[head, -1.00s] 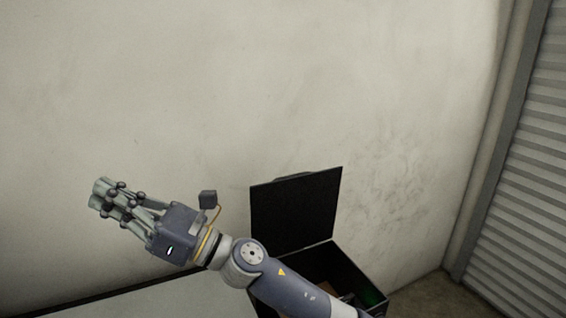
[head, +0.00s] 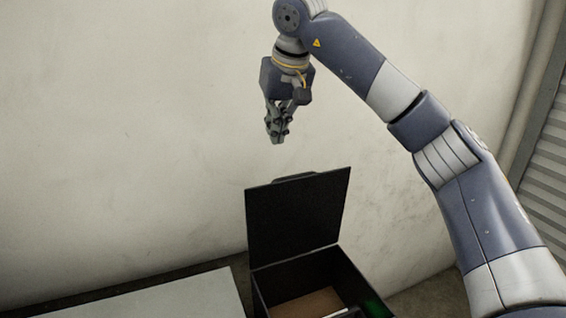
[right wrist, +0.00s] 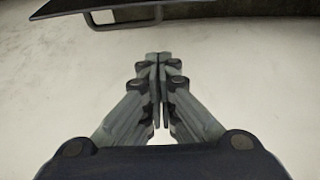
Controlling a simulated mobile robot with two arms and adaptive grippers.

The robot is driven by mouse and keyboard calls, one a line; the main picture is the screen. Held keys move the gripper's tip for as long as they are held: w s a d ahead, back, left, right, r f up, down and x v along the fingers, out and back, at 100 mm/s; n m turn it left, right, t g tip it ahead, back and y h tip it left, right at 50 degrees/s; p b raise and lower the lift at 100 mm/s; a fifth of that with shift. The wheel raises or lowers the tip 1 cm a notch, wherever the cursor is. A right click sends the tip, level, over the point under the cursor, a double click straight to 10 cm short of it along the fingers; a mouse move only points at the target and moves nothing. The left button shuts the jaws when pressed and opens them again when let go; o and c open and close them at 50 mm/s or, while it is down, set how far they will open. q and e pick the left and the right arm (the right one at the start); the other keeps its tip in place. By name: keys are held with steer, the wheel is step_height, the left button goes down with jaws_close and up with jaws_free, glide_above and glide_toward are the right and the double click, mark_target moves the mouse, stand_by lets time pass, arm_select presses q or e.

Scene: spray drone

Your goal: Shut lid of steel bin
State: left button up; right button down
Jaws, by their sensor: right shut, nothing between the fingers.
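The steel bin (head: 352,272) is a dark box at the bottom centre of the head view. Its black lid (head: 297,217) stands upright, open, at the wall side, with a handle on its top edge. A brown item and a pale item show inside the bin. My right gripper (head: 277,138) points down above the lid's top edge, apart from it, with its fingers shut and empty. In the right wrist view the shut fingertips (right wrist: 158,60) are in the middle, and the lid's edge and handle (right wrist: 125,20) show at the top. My left gripper is not in view.
A pale wall (head: 120,130) fills the background close behind the bin. A light flat surface (head: 180,298) lies left of the bin. A ribbed shutter (head: 550,170) stands at the right. My right arm crosses the right side.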

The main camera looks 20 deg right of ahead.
step_height(320, 180, down, 9)
steer(key=p, duration=0.5)
steer(key=shift+s+d, duration=0.15)
steer(key=shift+s, duration=0.05)
stand_by(0.5)
